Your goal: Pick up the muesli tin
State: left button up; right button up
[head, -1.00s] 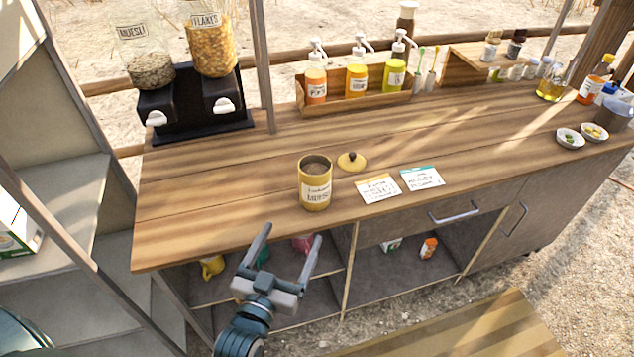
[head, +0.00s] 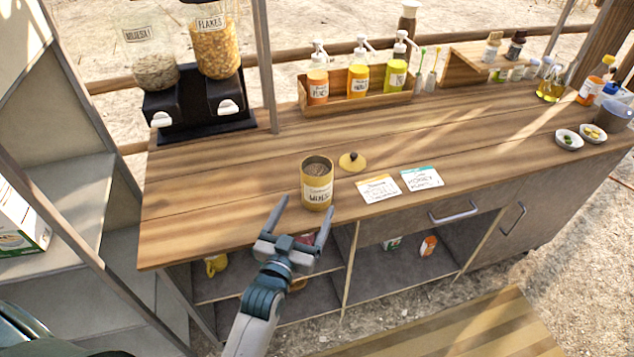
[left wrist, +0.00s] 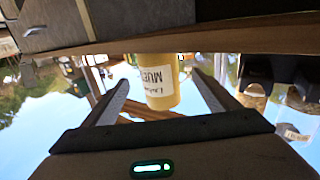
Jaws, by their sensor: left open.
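The muesli tin (head: 317,186) stands upright and open on the wooden counter near its front edge, with muesli inside. It is yellow with a white label. Its yellow lid (head: 352,161) with a dark knob lies on the counter just behind and to the right. My left gripper (head: 304,218) is open and empty at the counter's front edge, short of the tin and a little left of it. In the left wrist view the tin (left wrist: 160,84) shows upside down, between the two fingers and beyond them. My right gripper is not in view.
Two label cards (head: 378,188) lie right of the tin. Muesli and flakes dispensers (head: 195,110) stand at the back left, and a wooden box of pump bottles (head: 357,98) at the back. A post (head: 266,70) rises between them. The counter (head: 220,190) left of the tin is clear.

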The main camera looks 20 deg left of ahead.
aim_at(311, 197)
pick_arm(q)
jog(key=shift+w+p, duration=0.3)
jog(key=shift+w, duration=1.45)
jog(key=shift+w+r+p, duration=0.3)
jog(key=shift+w+p, duration=0.1)
jog(key=shift+w, duration=0.15)
jog(key=w+p, duration=0.1)
jog(key=w, duration=0.2)
jog(key=shift+d, duration=0.15)
jog(key=shift+w, duration=0.5)
jog(key=c, duration=1.3)
